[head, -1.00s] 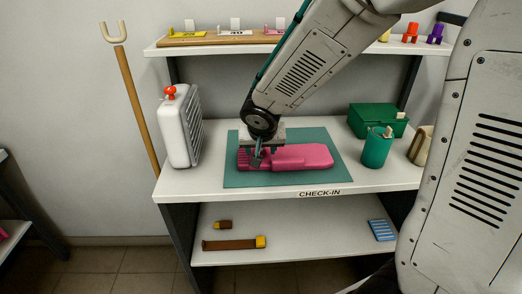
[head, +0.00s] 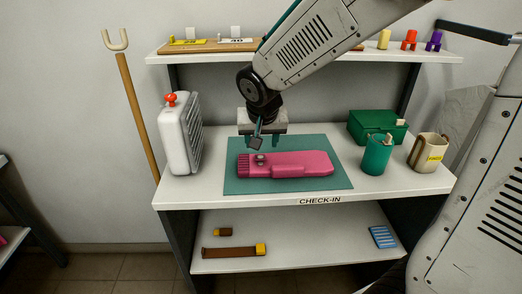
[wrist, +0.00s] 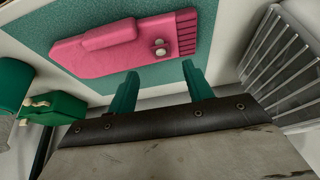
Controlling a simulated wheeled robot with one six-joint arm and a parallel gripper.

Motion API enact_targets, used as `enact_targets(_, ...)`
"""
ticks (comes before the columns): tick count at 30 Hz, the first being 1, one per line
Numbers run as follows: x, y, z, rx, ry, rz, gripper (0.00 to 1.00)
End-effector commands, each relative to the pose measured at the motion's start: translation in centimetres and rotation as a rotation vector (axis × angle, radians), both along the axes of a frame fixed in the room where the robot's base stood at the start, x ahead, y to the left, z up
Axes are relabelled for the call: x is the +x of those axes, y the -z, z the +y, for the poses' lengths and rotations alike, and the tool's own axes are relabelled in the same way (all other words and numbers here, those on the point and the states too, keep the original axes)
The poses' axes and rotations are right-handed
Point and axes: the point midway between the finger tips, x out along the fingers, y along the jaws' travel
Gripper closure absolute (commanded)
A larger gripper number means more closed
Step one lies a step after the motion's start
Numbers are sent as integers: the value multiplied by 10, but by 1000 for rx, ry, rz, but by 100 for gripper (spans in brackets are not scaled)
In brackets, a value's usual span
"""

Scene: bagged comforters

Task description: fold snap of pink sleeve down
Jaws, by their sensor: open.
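The pink sleeve (head: 295,164) lies flat on the teal mat (head: 240,183) on the check-in table. Its ribbed end is at the left in the head view. Its snap (head: 260,159), small, round and metallic, sits near that end. In the wrist view the sleeve (wrist: 122,44) shows two small round metallic spots at the snap (wrist: 160,47); I cannot tell whether the flap there is folded down. My gripper (head: 262,142) is open and empty, apart from the sleeve and above its snap end. Its two green fingers show in the wrist view (wrist: 160,80).
A white ribbed appliance with a red knob (head: 180,135) stands left of the mat. A green box (head: 375,123), a green cup (head: 377,155) and a beige mug (head: 427,152) stand to the right. An upper shelf (head: 215,53) holds small coloured items behind my arm.

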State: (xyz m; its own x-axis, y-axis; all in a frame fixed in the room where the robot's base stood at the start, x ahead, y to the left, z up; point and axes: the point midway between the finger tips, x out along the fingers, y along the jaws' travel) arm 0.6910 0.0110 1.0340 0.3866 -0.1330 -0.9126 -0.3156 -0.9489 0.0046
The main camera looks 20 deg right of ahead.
Motion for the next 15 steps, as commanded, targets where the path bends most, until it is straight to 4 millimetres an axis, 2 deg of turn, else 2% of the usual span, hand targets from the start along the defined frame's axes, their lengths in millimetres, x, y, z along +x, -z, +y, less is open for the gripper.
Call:
enact_targets(5,8,7,-2,14,-4,30,49)
enact_targets(15,26,56,-8,12,-4,30,49)
